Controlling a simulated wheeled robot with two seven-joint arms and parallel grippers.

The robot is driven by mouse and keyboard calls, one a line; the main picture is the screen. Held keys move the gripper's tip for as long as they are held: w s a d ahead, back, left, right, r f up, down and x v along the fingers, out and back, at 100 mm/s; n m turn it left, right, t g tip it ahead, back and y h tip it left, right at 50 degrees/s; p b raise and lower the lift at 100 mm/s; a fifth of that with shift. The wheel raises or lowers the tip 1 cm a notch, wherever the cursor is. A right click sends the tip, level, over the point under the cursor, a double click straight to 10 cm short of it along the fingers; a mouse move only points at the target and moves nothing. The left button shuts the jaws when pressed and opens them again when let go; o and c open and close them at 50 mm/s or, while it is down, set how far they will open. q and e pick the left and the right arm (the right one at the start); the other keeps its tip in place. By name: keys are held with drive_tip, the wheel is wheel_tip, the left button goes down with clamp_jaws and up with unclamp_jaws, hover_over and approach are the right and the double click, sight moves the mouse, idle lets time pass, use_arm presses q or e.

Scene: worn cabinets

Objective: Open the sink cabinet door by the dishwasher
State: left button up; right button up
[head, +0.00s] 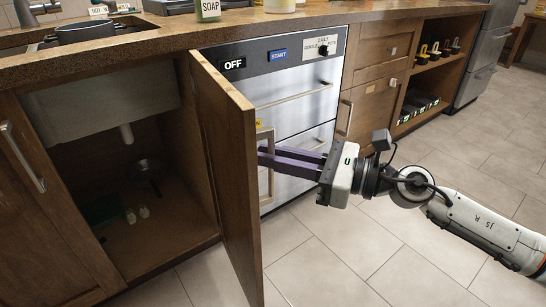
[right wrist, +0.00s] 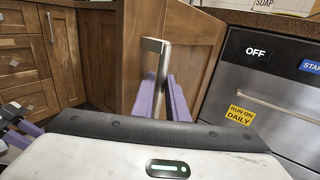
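The wooden sink cabinet door (head: 232,165) stands swung well out from the cabinet, edge-on to me, next to the dishwasher (head: 290,115). Its metal bar handle (head: 265,140) is on the outer face; it also shows upright in the right wrist view (right wrist: 162,62). My right gripper (head: 262,156) reaches in from the right with its purple fingers close on either side of the handle, shut on it. The fingertips lie against the door side. My left gripper is outside the head view; purple finger parts (right wrist: 14,135) show at the right wrist view's left edge, their opening unclear.
The cabinet interior (head: 165,240) is exposed, with the sink basin (head: 100,105) and drain above and small items on its floor. Another cabinet door (head: 45,220) is at the left. The countertop (head: 170,38) runs above. Tiled floor (head: 330,260) is open in front.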

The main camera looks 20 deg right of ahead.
drive_tip(key=shift+o, duration=0.9)
drive_tip(key=shift+w+d+r, duration=0.15)
drive_tip(key=shift+w, duration=0.1)
drive_tip(key=shift+s, duration=0.1)
